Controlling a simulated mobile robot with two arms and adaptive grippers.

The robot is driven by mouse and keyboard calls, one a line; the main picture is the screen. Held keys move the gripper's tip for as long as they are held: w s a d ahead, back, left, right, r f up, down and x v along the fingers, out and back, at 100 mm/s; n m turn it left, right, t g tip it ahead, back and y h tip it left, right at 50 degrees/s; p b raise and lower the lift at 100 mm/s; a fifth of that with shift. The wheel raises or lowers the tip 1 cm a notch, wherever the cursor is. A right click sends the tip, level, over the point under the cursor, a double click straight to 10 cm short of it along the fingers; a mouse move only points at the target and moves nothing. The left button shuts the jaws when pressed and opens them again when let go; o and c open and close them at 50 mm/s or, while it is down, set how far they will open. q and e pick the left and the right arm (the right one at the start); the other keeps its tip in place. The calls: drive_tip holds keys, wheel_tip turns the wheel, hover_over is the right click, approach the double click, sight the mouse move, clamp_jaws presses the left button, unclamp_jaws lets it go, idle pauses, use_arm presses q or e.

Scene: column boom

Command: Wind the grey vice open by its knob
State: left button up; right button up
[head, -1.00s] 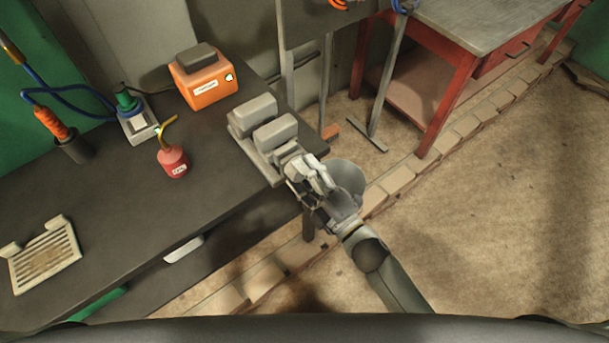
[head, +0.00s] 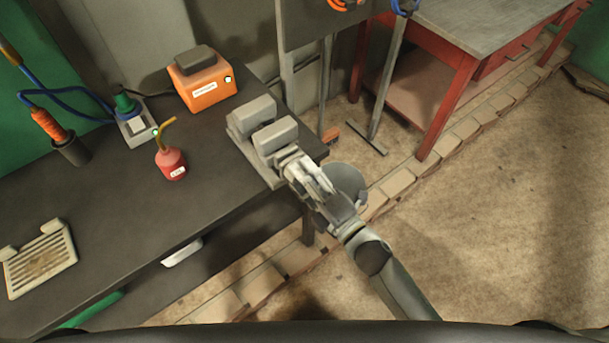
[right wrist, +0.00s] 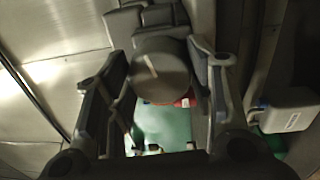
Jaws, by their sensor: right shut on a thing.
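The grey vice (head: 273,137) stands at the right end of the dark workbench (head: 215,205), its two blocky jaws apart with a narrow gap. My right gripper (head: 297,169) reaches it from the lower right, at its near end. In the right wrist view the round dark knob (right wrist: 161,76), with a pale line on its face, sits between the two fingers of my right gripper (right wrist: 162,80). The gripper is shut on the knob. In the head view the fingers mostly hide the knob. My left gripper is out of view.
A red oil can (head: 172,165), an orange box (head: 203,84) and a soldering iron in its holder (head: 70,150) stand left of the vice. A slotted tray (head: 40,260) lies at far left. A grey bucket (head: 348,180) is on the floor behind my gripper.

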drive_tip(key=o, duration=1)
drive_tip(key=shift+f, duration=0.1)
drive_tip(key=shift+o, duration=0.2)
drive_tip(key=r+v, duration=0.1)
drive_tip(key=v, duration=1.1)
drive_tip(key=shift+f, duration=0.4)
